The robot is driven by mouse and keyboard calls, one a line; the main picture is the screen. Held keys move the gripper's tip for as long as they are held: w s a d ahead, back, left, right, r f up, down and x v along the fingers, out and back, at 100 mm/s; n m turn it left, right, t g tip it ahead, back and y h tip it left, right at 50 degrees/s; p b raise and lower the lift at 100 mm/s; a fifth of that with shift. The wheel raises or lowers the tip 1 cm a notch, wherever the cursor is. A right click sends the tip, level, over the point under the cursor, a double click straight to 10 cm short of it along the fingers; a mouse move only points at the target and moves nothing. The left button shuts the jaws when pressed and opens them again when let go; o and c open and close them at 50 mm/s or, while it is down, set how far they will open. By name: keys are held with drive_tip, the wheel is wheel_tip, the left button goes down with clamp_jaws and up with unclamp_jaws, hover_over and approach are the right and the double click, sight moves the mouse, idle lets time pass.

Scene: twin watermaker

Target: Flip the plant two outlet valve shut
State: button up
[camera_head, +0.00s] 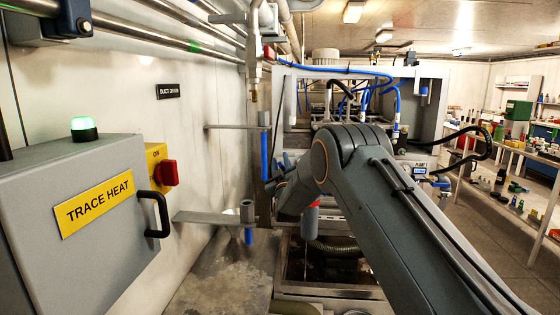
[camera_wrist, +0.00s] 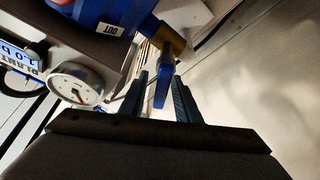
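In the wrist view a blue lever (camera_wrist: 164,84) hangs from a brass valve body (camera_wrist: 170,38), beside a blue housing (camera_wrist: 95,12) with an "OUT" label (camera_wrist: 108,29). My gripper (camera_wrist: 160,78) has its two dark fingers apart, one on each side of the lever's lower end. I see a gap on the left of the lever; I cannot tell whether the right finger touches it. A partly cut-off "PLANT" label (camera_wrist: 32,62) is at the left, its number unreadable. In the head view my arm hides the fingertips and this valve.
A round gauge (camera_wrist: 76,84) is left of my fingers; a pale wall (camera_wrist: 255,90) is on the right. In the head view the grey trace heat cabinet (camera_head: 85,235) stands at the left, with a red switch (camera_head: 167,173). Blue hoses (camera_head: 345,70) cross above my arm.

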drive_tip(key=shift+w+r, duration=0.15)
drive_tip(key=shift+w, duration=0.2)
clamp_jaws()
drive_tip(key=shift+m, duration=0.3)
drive_tip(key=shift+d+r+m+t+h+b, duration=0.15)
drive_tip(key=shift+d+m+h+b, duration=0.5)
drive_tip(key=shift+m+b, duration=0.65)
drive_tip(key=shift+d+r+m+t+h+b, duration=0.1)
drive_tip(key=shift+d+m+t+h+b, duration=0.15)
drive_tip(key=shift+m+h+b, duration=1)
drive_tip(key=shift+d+r+m+t+h+b, duration=0.1)
drive_tip(key=shift+d+m+h+b, duration=0.6)
drive_tip(key=shift+m, duration=1.05)
drive_tip(key=shift+a+y, duration=0.15)
drive_tip(key=shift+y, duration=0.15)
